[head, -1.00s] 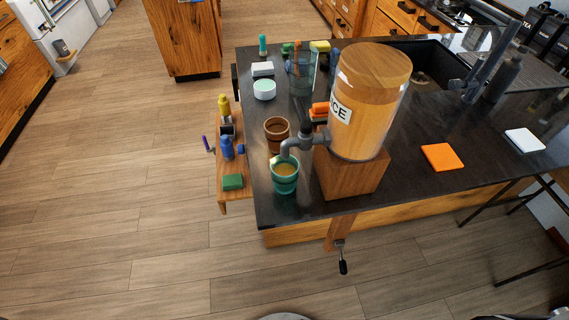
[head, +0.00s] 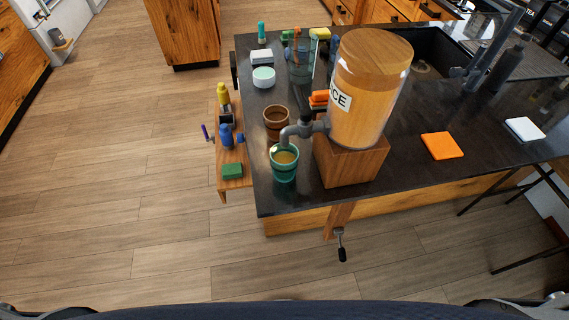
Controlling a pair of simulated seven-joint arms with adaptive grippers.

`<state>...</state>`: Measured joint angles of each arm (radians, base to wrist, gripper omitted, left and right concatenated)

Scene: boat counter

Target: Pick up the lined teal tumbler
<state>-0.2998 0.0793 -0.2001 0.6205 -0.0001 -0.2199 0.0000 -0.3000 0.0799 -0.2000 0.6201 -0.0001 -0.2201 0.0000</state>
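The teal tumbler (head: 284,171) stands upright near the counter's front left corner, under the grey spout (head: 297,131) of the juice dispenser. Horizontal lines show on its wall, and an orange-brown liquid shows inside it. The spout partly covers its rim. Neither of my grippers is in view; only dark parts of my own body show along the bottom edge.
The juice dispenser (head: 366,95) stands on a wooden block (head: 349,164) right of the tumbler. A brown cup (head: 276,121) stands behind it. A small wooden side shelf (head: 235,183) holds bottles and a green sponge (head: 232,171). An orange square (head: 442,145) lies to the right.

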